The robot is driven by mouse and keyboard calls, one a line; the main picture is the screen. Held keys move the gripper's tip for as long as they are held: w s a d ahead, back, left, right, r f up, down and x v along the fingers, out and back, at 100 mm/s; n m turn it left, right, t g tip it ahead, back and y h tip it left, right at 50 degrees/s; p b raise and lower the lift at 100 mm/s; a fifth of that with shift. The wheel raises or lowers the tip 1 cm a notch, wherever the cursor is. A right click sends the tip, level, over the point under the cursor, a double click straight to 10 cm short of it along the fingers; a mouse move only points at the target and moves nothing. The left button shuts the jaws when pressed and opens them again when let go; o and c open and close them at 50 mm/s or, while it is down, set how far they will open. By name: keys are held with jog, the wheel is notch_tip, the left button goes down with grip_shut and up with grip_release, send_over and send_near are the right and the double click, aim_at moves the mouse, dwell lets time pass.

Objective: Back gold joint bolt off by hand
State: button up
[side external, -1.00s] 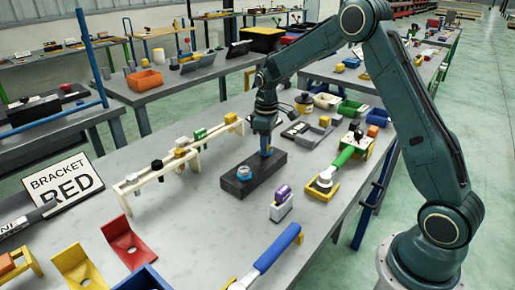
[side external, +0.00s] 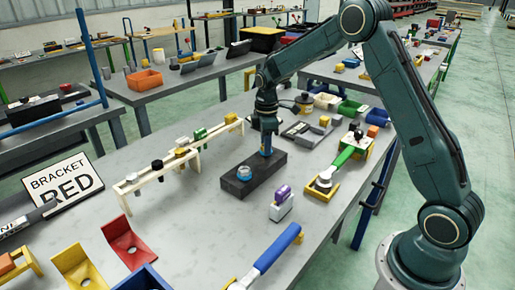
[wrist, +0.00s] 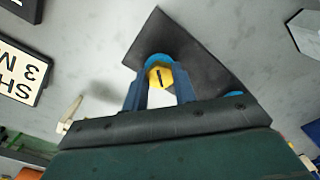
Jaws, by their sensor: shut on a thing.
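A black block (side external: 236,185) lies on the grey bench, and it also shows in the wrist view (wrist: 195,85). A blue ring (side external: 244,172) sits on its near part. The gold joint bolt (wrist: 160,76) has a yellow head with a dark mark, and a blue ring (wrist: 157,58) shows just behind it. My gripper (side external: 266,153) points down over the block's far part. In the wrist view its blue fingers (wrist: 161,90) are shut on the bolt, one on each side. The bolt is hidden by the fingers in the side view.
A cream rack (side external: 175,165) with several coloured parts stands left of the block. A purple-topped white part (side external: 282,205) and a yellow fixture (side external: 322,188) with a green handle stand right. A blue-handled tool (side external: 275,250) lies in front. Bench around the block's near end is clear.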

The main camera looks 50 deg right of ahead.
jog(key=shift+s+f, duration=0.15)
jog(key=shift+f, duration=0.1)
jog(key=o, duration=1)
jog(key=shift+r, duration=0.1)
jog(key=shift+r, duration=0.15)
jog(key=shift+w+r, duration=0.2)
jog(key=shift+r, duration=0.65)
notch_tip(320, 180, up, 12)
jog(key=shift+s, duration=0.1)
